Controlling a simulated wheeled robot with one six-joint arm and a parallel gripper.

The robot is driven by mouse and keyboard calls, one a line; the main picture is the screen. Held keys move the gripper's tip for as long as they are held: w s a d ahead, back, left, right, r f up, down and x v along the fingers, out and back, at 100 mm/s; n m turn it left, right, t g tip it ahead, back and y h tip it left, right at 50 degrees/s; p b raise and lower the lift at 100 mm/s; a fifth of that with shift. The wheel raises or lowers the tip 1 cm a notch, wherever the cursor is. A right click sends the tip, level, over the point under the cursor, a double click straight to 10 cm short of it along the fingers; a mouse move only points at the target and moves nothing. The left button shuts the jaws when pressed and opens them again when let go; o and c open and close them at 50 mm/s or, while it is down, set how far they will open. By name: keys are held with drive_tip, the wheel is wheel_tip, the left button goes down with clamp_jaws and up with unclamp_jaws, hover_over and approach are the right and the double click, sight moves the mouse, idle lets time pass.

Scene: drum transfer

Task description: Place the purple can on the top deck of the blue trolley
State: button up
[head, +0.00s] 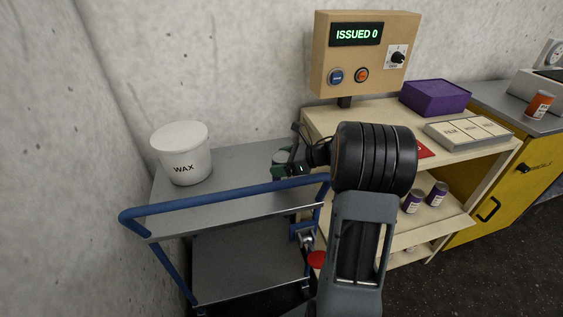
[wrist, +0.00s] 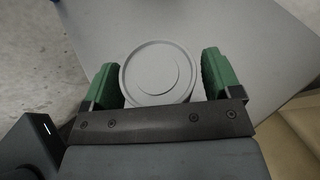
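My gripper (head: 287,166) is low over the right end of the top deck (head: 232,158) of the blue trolley. In the wrist view a can with a round grey lid (wrist: 159,73) stands between the two green fingers of my gripper (wrist: 161,77). The fingers sit very close on both sides of the lid, and a thin gap seems to show at the right one. Whether they grip it is unclear. The can's side is hidden, so I cannot see its colour, nor whether its base touches the deck. Two purple cans (head: 411,201) (head: 437,195) stand on the dispenser's lower shelf.
A white WAX bucket (head: 184,153) stands on the deck's left part, with bare deck between it and my gripper. The trolley's blue handle (head: 215,199) runs along the near side. The wooden dispenser stand (head: 350,113), its display reading ISSUED 0, adjoins at right.

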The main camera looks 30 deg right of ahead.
drive_tip(key=shift+o, duration=0.2)
drive_tip(key=shift+r, duration=0.15)
drive_tip(key=shift+s+d+r, duration=0.1)
drive_tip(key=shift+s+d, duration=0.05)
drive_tip(key=shift+d, duration=0.05)
drive_tip(key=v, duration=1.1)
drive_tip(key=shift+s+d, duration=0.15)
drive_tip(key=shift+d, duration=0.05)
drive_tip(key=shift+r+p, duration=0.1)
drive_tip(key=shift+p, duration=0.2)
